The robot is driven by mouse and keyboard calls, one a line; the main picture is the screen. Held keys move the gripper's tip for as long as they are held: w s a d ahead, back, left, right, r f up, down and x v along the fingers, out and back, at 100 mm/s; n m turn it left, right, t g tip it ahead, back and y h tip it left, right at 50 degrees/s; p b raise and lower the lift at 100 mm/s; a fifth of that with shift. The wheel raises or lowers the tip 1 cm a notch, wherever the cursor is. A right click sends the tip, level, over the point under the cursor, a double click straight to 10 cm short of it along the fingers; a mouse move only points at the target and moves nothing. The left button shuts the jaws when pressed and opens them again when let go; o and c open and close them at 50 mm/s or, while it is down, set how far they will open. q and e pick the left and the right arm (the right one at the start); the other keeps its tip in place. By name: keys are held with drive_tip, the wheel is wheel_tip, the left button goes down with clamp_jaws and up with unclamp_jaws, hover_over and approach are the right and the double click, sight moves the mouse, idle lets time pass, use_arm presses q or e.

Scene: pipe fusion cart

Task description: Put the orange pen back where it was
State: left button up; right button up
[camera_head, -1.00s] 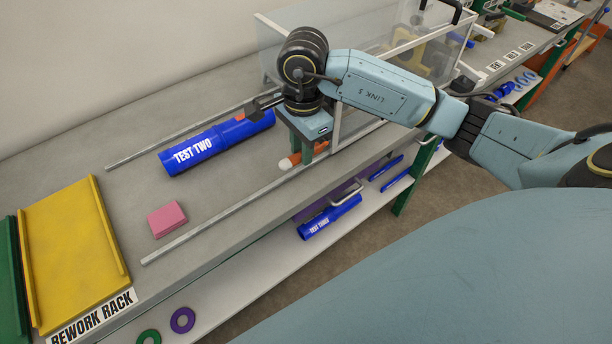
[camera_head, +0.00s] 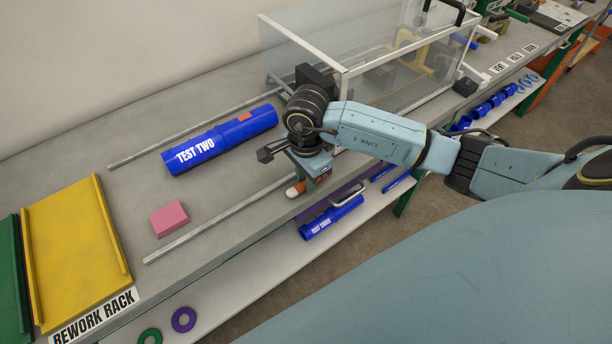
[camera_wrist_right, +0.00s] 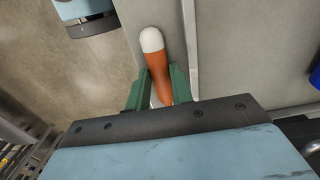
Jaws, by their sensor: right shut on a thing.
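The orange pen (camera_head: 296,189) has a white rounded end. It is at the front edge of the bench, beside the near metal rail (camera_head: 220,219). My right gripper (camera_head: 307,187) points down over it and is shut on it. In the right wrist view the pen (camera_wrist_right: 157,60) lies between the two green fingers (camera_wrist_right: 160,90), its white end sticking out past them. Its other end is hidden by the gripper. I cannot tell whether the pen touches the bench top. My left gripper is not in view.
A blue TEST TWO cylinder (camera_head: 222,140) lies between the two rails. A pink block (camera_head: 169,219) and a yellow rack (camera_head: 78,250) are to the left. A clear case (camera_head: 400,80) stands behind my right arm. A blue TEST THREE cylinder (camera_head: 330,219) is on the lower shelf.

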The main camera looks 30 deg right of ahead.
drive_tip(key=shift+f, duration=0.15)
drive_tip(key=o, duration=0.7)
wheel_tip(320, 180, up, 12)
drive_tip(key=shift+r, duration=0.2)
